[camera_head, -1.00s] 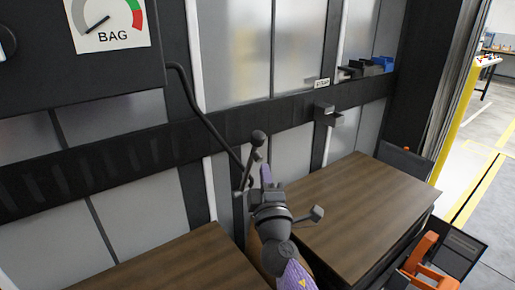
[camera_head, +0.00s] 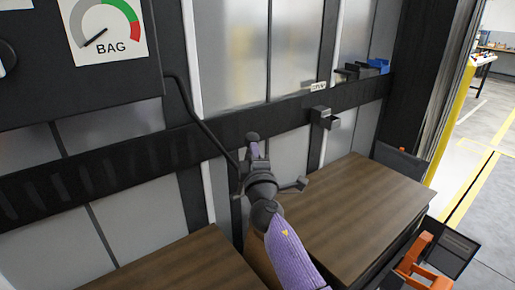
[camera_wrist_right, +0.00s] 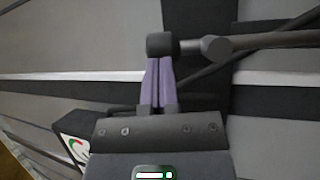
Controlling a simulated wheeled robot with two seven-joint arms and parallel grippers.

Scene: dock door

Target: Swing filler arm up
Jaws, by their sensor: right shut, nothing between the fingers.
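The filler arm (camera_head: 207,129) is a thin dark bent rod that hangs from beside the gauge panel and slopes down to the right. Its lower end is hidden behind my right gripper in the head view. Its dark round knob (camera_head: 252,137) shows just above the gripper. My right gripper (camera_head: 255,151) is shut, its purple fingers pointing up at the knob. In the right wrist view the closed fingertips (camera_wrist_right: 159,62) are right at the knob (camera_wrist_right: 162,45), nothing between them; I cannot tell if they touch. My left gripper is not in view.
A BAG gauge (camera_head: 108,30) is at upper left. A small dark bracket (camera_head: 325,117) sits on the black rail, below a label. Wooden tops stand at right (camera_head: 355,205) and lower left (camera_head: 175,268). An orange item (camera_head: 414,262) is at lower right.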

